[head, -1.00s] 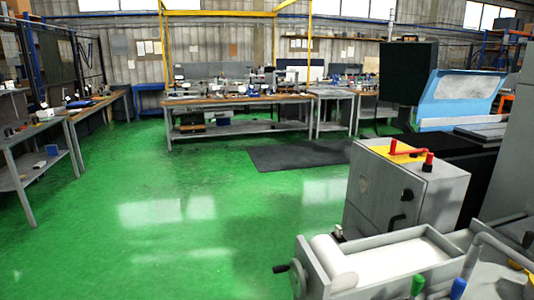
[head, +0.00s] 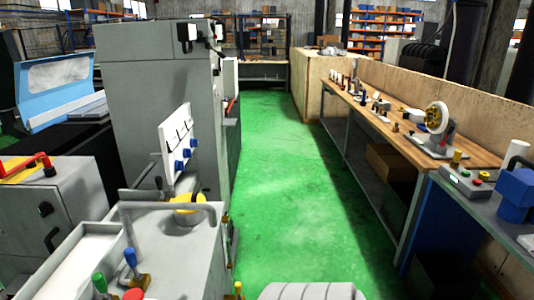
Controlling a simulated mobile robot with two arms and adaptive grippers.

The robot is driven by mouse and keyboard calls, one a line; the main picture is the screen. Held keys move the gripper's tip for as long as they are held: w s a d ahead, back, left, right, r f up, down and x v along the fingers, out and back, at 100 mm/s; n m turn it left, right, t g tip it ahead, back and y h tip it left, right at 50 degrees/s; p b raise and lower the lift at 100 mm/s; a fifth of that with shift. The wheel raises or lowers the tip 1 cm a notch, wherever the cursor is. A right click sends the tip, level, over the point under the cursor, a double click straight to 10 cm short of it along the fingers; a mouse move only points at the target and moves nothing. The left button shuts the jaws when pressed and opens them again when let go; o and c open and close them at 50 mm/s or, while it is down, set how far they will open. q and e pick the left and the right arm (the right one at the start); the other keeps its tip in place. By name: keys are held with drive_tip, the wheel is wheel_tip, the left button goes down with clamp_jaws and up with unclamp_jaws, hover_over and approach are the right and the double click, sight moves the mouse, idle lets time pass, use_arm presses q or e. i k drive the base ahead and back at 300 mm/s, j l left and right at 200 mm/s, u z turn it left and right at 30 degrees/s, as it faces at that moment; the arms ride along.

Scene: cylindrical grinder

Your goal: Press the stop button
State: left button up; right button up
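Another red, rounded knob or button (head: 133,294) shows at the bottom edge on the grey machine (head: 185,245), partly cut off. I cannot tell from this view which of these is the stop button. Neither of my grippers is recognisable in the head view.
Green (head: 103,282) and blue (head: 131,257) handled levers stand on the machine. A tall grey cabinet (head: 155,85) rises behind it. A long wooden bench (head: 400,115) with parts lines the right. A clear green aisle (head: 275,170) runs between.

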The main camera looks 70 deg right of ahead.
sight(476, 182)
drive_tip(key=z, duration=3.8)
